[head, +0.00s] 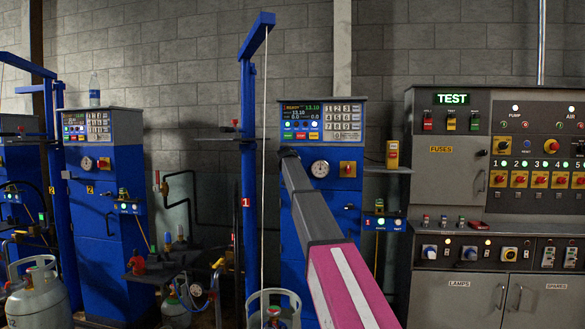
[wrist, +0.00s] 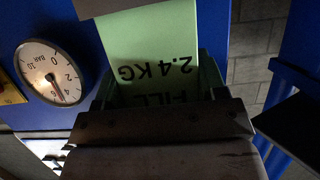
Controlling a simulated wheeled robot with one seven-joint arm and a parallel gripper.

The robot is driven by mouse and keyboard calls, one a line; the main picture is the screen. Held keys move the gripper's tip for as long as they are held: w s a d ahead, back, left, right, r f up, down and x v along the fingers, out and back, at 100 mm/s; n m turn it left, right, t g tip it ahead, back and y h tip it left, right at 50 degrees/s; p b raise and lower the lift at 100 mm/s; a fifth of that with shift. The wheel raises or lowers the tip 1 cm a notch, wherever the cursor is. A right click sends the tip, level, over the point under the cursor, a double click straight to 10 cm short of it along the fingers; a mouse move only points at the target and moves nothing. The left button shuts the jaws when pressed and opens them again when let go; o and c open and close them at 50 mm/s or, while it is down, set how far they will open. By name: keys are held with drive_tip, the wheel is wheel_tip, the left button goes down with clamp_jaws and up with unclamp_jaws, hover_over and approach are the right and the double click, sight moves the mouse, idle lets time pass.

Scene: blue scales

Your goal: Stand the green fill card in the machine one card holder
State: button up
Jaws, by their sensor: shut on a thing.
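The green fill card (wrist: 150,45) shows in the wrist view, with "2.4 KG" and "FILL" printed upside down in the picture. My gripper (wrist: 155,103) is shut on the card. A dark green holder-like frame (wrist: 213,82) shows at both sides of the card's lettered end; whether the card is inside it or only in front of it I cannot tell. Machine one (head: 350,222) is the blue cabinet in the middle of the head view. In that view my arm reaches its upper front and hides the card and holder; my gripper (head: 288,152) is small and dark there.
A round pressure gauge (wrist: 50,72) is close to the left of the card in the wrist view. A blue post (head: 247,150) with a red "1" sign stands left of machine one. A grey test cabinet (head: 470,235) stands at right. A gas cylinder (head: 273,308) is low in front.

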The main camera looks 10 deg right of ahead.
drive_tip(key=shift+f, duration=0.45)
idle(0.3)
drive_tip(key=o, duration=1)
drive_tip(key=shift+o, duration=0.2)
drive_tip(key=v, duration=1)
drive_tip(key=shift+s+r, duration=0.25)
drive_tip(key=shift+s, duration=0.1)
